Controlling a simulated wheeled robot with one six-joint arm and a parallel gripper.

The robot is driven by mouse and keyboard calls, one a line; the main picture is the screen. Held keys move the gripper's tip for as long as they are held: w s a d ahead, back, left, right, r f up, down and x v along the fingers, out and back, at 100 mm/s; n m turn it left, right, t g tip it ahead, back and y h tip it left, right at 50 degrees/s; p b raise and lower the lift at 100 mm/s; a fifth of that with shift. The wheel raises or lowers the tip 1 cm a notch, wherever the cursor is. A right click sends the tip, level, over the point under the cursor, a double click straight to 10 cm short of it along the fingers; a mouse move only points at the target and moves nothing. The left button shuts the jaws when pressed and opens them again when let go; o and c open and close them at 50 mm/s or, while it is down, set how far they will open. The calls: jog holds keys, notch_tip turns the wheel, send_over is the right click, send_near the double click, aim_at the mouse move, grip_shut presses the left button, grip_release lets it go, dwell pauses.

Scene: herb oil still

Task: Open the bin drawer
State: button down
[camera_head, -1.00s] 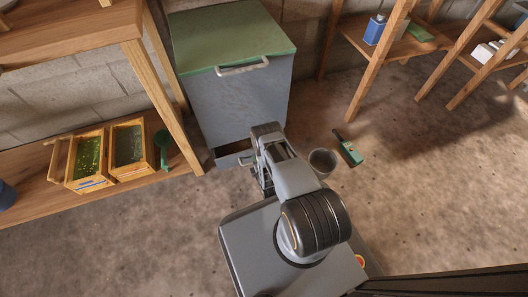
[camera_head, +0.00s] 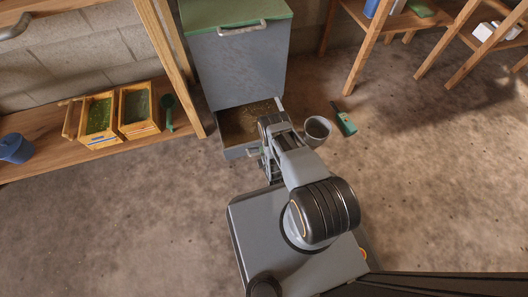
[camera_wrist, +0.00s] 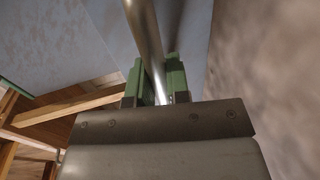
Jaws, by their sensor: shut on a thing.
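The bin is a grey-blue cabinet (camera_head: 238,68) with a green lid (camera_head: 232,12) and a metal lid handle (camera_head: 242,29). Its low drawer (camera_head: 228,143) stands pulled out toward me, and brown loose material shows inside it. My gripper (camera_head: 263,160) is at the drawer's front, partly hidden by my arm in the head view. In the wrist view, the green finger pads of my gripper (camera_wrist: 158,82) are shut on a round metal bar, the drawer handle (camera_wrist: 146,38).
A grey bucket (camera_head: 317,129) and a green tool (camera_head: 343,119) are on the floor right of the drawer. A wooden shelf (camera_head: 40,168) with two wooden boxes, a green scoop (camera_head: 166,110) and a blue pot (camera_head: 14,148) is at left. The floor in front is clear.

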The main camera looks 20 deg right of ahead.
jog(key=c, duration=1.1)
grip_release()
jog(key=shift+s, duration=0.1)
